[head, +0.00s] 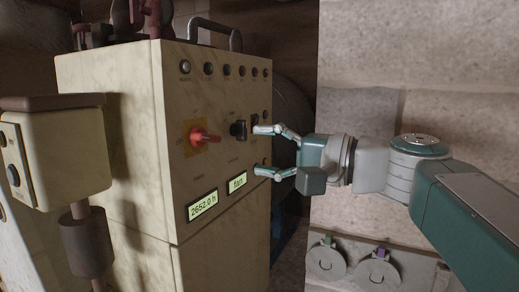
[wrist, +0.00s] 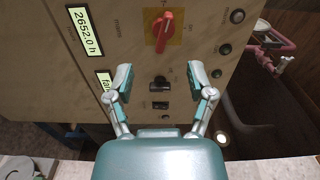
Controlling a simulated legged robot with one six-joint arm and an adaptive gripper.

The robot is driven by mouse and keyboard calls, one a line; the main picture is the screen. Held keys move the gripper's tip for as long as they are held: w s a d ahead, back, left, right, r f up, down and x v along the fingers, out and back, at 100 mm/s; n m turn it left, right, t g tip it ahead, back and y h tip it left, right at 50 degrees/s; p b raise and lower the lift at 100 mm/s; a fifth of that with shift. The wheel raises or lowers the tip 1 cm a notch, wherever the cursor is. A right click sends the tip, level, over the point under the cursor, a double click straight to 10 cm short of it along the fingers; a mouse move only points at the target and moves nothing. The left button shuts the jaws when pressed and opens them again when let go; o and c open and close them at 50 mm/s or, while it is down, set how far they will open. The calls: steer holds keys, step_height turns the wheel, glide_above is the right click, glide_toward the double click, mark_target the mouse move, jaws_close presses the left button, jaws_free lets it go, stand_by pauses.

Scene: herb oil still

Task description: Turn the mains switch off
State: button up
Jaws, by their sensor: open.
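The likely mains switch is a red rotary handle (head: 204,136) on a yellow plate (head: 187,147) on the front of a cream cabinet. My gripper (head: 258,150) is open and empty in front of the panel, to the right of the red handle. In the wrist view my gripper (wrist: 157,75) has its fingers on either side of a black knob (wrist: 158,83) in the picture; contact cannot be told.
Two lit displays, one reading 2652.0 h (head: 203,205) and a smaller one (head: 237,182), sit below the switches. A row of round buttons (head: 208,68) runs along the top. A cream box on a post (head: 60,150) stands at left. A stone wall (head: 380,50) is behind my arm.

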mark_target(212, 139)
steer(key=m, duration=0.4)
steer(key=shift+w+m, duration=0.2)
steer(key=shift+m, duration=0.1)
steer(key=w+a+m, duration=0.2)
steer(key=a+m, duration=0.1)
steer(key=m, duration=0.2)
steer(key=w+a+m, duration=0.1)
steer(key=a+m, duration=0.3)
steer(key=m, duration=0.2)
steer(key=w+a+m, duration=0.2)
steer(key=a+m, duration=0.1)
steer(key=m, duration=0.3)
steer(key=shift+w+a+r, duration=0.15)
steer(key=shift+w+a, duration=0.1)
steer(key=shift+w, duration=0.1)
steer(key=c, duration=0.8)
